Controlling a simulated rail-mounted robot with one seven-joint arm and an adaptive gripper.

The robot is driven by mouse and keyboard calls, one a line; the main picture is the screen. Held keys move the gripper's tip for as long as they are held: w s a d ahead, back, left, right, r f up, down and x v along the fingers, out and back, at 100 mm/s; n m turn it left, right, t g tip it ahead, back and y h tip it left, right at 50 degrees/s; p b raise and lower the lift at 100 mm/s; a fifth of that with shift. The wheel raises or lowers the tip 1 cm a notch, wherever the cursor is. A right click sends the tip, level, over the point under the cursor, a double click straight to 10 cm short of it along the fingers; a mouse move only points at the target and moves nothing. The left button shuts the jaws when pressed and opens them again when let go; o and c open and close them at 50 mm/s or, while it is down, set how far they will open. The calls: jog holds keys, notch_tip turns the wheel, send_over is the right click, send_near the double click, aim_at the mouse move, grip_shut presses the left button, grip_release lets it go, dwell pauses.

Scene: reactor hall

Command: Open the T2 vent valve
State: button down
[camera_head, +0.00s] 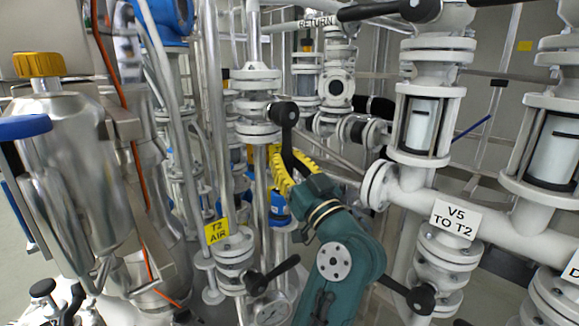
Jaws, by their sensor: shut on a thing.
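A black valve handle (286,133) hangs down from its round hub on a white flanged vertical pipe (259,90) in the middle of the head view. No label reading T2 vent shows, so I cannot tell from a sign that this is the vent valve. My gripper (287,172), with yellow finger parts, is at the lower end of this handle and shut on it. The fingertips and the handle's end are partly hidden by the gripper's own body. My teal arm comes up from the bottom of the picture.
A yellow T2 AIR sign (216,231) stands left of my arm, above another valve with a black handle (273,275). A shiny steel vessel (75,150) stands left. Pipes crowd my gripper closely.

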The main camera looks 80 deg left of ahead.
jog(key=shift+w+f, duration=0.2)
jog(key=shift+w, duration=0.05)
jog(key=c, duration=0.9)
grip_release()
jog(key=shift+w+d+r, duration=0.1)
jog(key=shift+d, duration=0.05)
jog(key=shift+s+r, duration=0.1)
jog(key=shift+s, duration=0.1)
jog(key=v, duration=1.2)
